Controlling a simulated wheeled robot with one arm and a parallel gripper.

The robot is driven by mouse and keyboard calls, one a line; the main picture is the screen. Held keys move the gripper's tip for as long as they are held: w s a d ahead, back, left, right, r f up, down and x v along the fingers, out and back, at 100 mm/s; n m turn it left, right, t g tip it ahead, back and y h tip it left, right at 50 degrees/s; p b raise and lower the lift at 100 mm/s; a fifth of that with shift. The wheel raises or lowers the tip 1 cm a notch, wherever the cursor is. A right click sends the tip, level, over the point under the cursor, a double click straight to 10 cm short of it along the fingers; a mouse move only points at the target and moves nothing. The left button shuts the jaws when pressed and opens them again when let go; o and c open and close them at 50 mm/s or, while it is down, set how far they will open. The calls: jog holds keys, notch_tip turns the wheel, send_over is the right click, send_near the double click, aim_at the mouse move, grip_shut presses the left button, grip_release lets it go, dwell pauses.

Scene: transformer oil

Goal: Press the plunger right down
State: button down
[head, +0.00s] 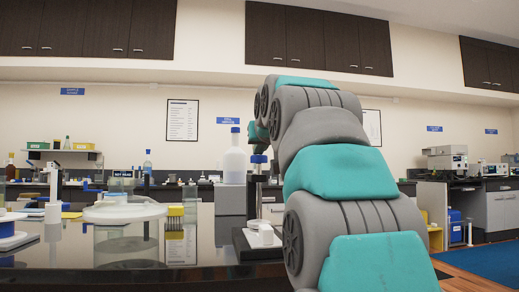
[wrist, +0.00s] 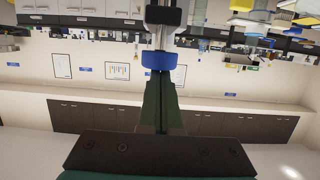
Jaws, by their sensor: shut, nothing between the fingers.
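The blue plunger top (head: 258,159) stands on a dark upright stand (head: 259,200) near the middle of the bench in the head view. My gripper (wrist: 160,76) is shut and empty, its dark green fingers together in the wrist view. The blue plunger top (wrist: 158,60) is right at the fingertips there, with a grey and dark body beyond it. In the head view my arm reaches over to just above the plunger top and hides most of the gripper. I cannot tell whether the fingertips touch the blue top.
A large white bottle with a blue cap (head: 234,165) stands just left of the stand. A white item (head: 262,236) is at its foot. A round white lid-like thing (head: 125,210) and a yellow rack (head: 175,211) are further left on the dark glossy bench.

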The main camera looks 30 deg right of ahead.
jog(key=s+a+r+p, duration=0.2)
jog(key=s+r, duration=0.4)
jog(key=s, duration=0.3)
jog(key=shift+s+a, duration=0.2)
jog(key=shift+a, duration=0.15)
dwell(0.5)
